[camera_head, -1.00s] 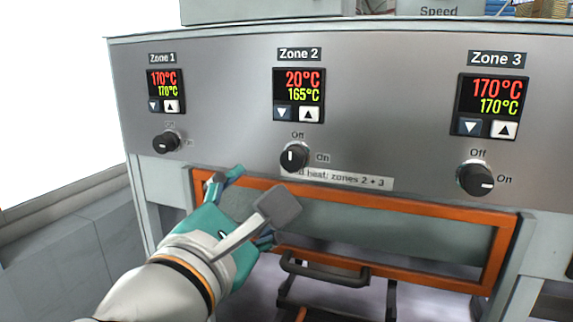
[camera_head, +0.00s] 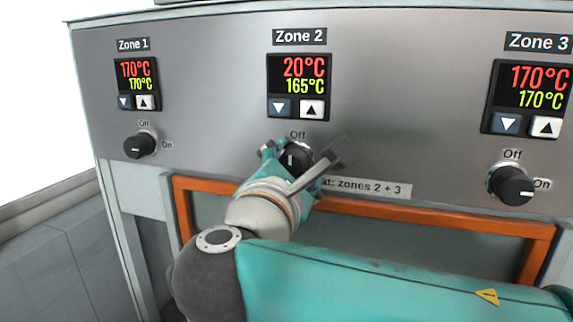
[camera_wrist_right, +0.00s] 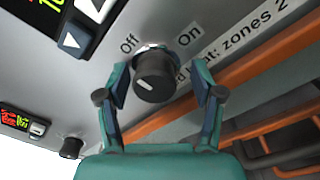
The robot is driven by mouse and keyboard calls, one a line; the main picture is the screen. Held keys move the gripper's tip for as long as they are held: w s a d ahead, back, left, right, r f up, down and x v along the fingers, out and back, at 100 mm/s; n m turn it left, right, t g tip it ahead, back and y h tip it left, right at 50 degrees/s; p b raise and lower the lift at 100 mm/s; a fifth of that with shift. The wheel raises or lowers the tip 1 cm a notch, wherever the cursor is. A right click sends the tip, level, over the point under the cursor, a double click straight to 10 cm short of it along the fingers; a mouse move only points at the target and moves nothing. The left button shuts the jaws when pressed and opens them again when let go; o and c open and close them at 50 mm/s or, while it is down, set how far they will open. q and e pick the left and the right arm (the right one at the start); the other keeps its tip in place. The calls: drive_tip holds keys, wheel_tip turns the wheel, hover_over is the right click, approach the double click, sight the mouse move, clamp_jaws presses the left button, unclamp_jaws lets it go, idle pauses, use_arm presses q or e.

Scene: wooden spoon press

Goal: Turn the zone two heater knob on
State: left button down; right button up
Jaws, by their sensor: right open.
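The zone two knob (camera_head: 297,157) is a black dial on the grey panel below the Zone 2 display (camera_head: 299,87), which reads 20°C over 165°C. Its white mark points up toward Off. My right gripper (camera_head: 303,154) is at the knob, with its fingers spread to either side. In the right wrist view the knob (camera_wrist_right: 155,78) sits between the two open fingers of the gripper (camera_wrist_right: 161,80), with gaps on both sides. The gripper hides part of the knob and its On label in the head view. My left gripper is not in view.
The Zone 1 knob (camera_head: 139,146) is left and the Zone 3 knob (camera_head: 511,186) right; both marks point toward On. A label strip (camera_head: 372,186) reading "zones 2 + 3" is just below right of the gripper. An orange frame (camera_head: 450,220) runs beneath.

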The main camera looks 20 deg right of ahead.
drive_tip(key=shift+a, duration=0.25)
drive_tip(key=shift+c, duration=0.4)
drive_tip(key=c, duration=1)
drive_tip(key=shift+c, duration=0.2)
